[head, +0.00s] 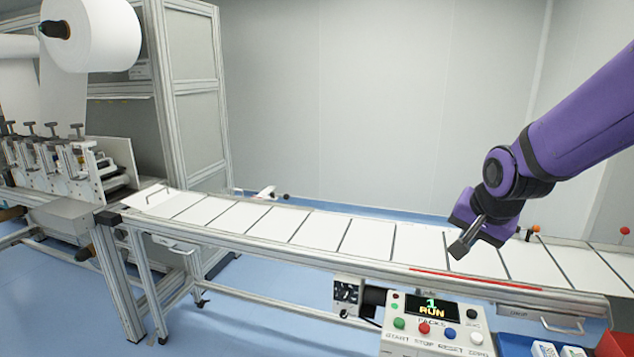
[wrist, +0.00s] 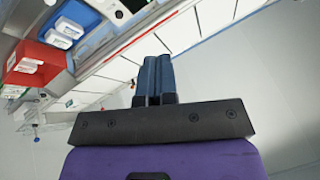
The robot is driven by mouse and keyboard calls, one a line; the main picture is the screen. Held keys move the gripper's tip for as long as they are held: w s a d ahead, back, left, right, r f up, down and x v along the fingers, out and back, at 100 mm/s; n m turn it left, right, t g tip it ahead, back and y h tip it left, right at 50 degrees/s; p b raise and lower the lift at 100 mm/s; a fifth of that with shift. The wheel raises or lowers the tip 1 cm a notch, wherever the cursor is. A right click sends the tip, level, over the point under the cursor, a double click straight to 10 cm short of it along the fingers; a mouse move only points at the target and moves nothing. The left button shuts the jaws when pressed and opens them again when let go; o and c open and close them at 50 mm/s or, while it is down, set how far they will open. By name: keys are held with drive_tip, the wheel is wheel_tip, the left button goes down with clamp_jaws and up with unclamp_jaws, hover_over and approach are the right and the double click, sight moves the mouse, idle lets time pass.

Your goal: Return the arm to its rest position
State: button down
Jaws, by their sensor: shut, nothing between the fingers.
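My purple arm reaches in from the right in the head view. My gripper (head: 461,247) hangs over the right half of the conveyor (head: 320,231), above its near edge and close to the control panel (head: 437,322). In the wrist view my gripper (wrist: 155,62) shows its two dark fingers side by side, shut with nothing between them. The conveyor also shows in the wrist view (wrist: 205,20), tilted across the top. No object is held.
A machine with a white roll (head: 100,32) stands at the left. The panel display reads 1 RUN. A blue bin (head: 515,344) and a red bin (wrist: 38,62) with white packs sit at the conveyor's right end. The space above the conveyor's left half is clear.

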drive_tip(key=s+d+r+n, duration=0.1)
drive_tip(key=s+r+n, duration=0.2)
drive_tip(key=s, duration=0.7)
drive_tip(key=s+d+r+n, duration=0.1)
drive_tip(key=s+r+n, duration=0.3)
drive_tip(key=s+r, duration=0.3)
drive_tip(key=s, duration=0.4)
drive_tip(key=shift+s+d+g, duration=0.3)
drive_tip(key=shift+r, duration=0.1)
